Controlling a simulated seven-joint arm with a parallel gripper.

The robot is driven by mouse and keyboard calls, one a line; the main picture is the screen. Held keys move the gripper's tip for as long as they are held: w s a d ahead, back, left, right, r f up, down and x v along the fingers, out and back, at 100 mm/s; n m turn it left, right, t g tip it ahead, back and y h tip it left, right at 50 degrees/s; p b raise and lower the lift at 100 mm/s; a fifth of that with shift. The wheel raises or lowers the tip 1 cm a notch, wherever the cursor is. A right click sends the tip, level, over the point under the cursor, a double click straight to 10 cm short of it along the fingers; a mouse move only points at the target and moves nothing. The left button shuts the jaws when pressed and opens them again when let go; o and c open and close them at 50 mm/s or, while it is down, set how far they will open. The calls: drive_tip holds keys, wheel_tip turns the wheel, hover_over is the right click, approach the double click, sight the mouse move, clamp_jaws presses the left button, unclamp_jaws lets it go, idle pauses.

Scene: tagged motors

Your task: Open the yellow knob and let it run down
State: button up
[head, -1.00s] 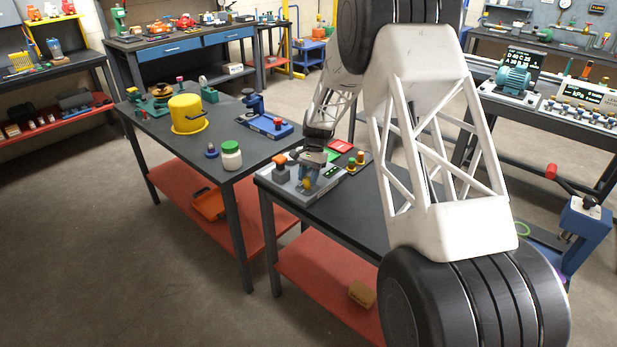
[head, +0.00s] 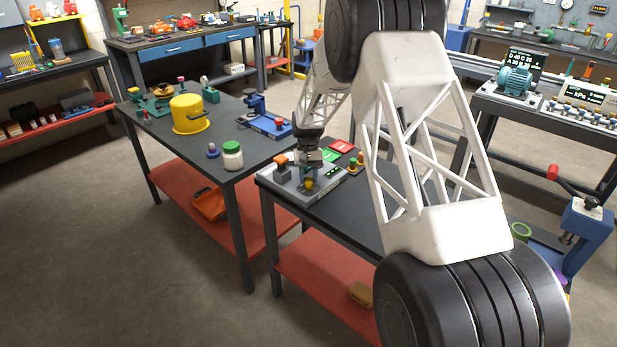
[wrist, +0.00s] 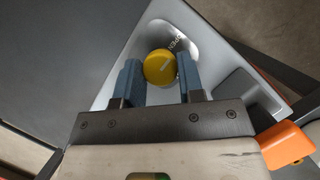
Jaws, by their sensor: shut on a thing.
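The yellow knob (wrist: 160,66) is round, with a pale pointer line on its top. It sits in a light grey recess of a panel, beside printed lettering that seems to read OPEN. In the head view the knob (head: 309,184) shows low at the front of the grey unit (head: 290,193) on the near bench. My gripper (wrist: 158,74) has its two blue fingers on either side of the knob and is shut on it. In the head view my gripper (head: 309,174) points down over the knob and hides part of the unit.
An orange-topped part (head: 281,161) stands on the unit close left of my gripper; its orange (wrist: 287,145) shows at lower right in the wrist view. Red and green plates (head: 340,147) and small coloured buttons (head: 355,163) lie behind to the right. The bench top (head: 340,205) in front is clear.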

drive_tip(key=o, duration=0.9)
drive_tip(key=v, duration=0.7)
drive_tip(key=shift+w+r, duration=0.2)
drive_tip(key=shift+r, duration=0.15)
